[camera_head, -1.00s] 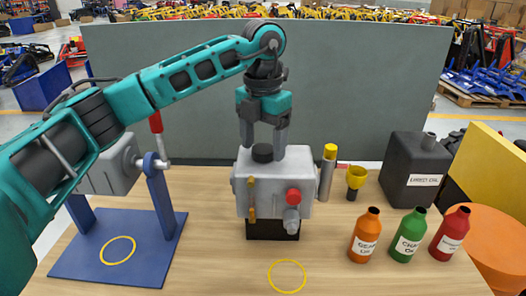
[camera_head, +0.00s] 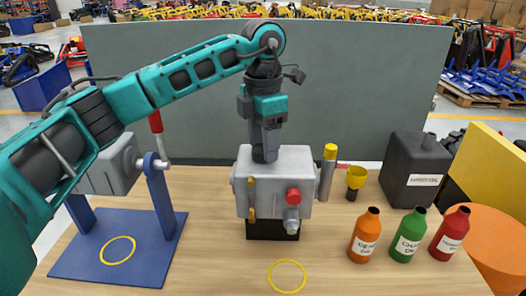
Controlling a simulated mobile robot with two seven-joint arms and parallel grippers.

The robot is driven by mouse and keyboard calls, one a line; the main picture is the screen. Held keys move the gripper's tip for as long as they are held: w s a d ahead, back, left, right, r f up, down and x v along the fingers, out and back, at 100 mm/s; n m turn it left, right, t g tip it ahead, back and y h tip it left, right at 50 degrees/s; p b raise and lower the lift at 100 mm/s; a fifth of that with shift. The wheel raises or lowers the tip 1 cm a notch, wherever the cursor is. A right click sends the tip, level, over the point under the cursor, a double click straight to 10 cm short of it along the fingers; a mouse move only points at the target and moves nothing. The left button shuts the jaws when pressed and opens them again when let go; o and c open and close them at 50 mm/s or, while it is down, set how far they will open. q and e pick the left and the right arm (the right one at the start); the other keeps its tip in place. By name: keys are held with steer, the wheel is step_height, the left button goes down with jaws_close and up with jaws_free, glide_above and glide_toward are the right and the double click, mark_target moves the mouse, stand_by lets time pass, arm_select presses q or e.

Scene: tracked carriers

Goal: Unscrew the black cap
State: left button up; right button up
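A grey box-shaped unit (camera_head: 290,163) stands on a black base on the wooden table, with a red cap (camera_head: 293,196) and a brass fitting on its front. My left gripper (camera_head: 265,155) points straight down at the top of this unit. Its fingers are turned edge-on to the camera, one in front of the other, so the gap between them does not show. The black cap on top of the unit is hidden behind the fingers. Whether the fingers touch it cannot be seen. My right gripper is not in view.
A yellow-topped cylinder (camera_head: 328,172) stands close to the unit's right side. Orange (camera_head: 365,237), green (camera_head: 408,238) and red (camera_head: 449,236) bottles stand at the right, before a black canister (camera_head: 413,170). A blue stand (camera_head: 120,248) is at the left. A yellow ring (camera_head: 287,276) marks clear table in front.

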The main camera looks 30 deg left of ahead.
arm_select(q)
steer(key=c, duration=0.6)
steer(key=n, duration=0.9)
steer(key=shift+n, duration=0.4)
steer(key=shift+n, duration=0.5)
steer(key=n, duration=0.3)
steer(key=shift+n, duration=0.4)
steer(key=n, duration=0.3)
steer(key=shift+n, duration=0.9)
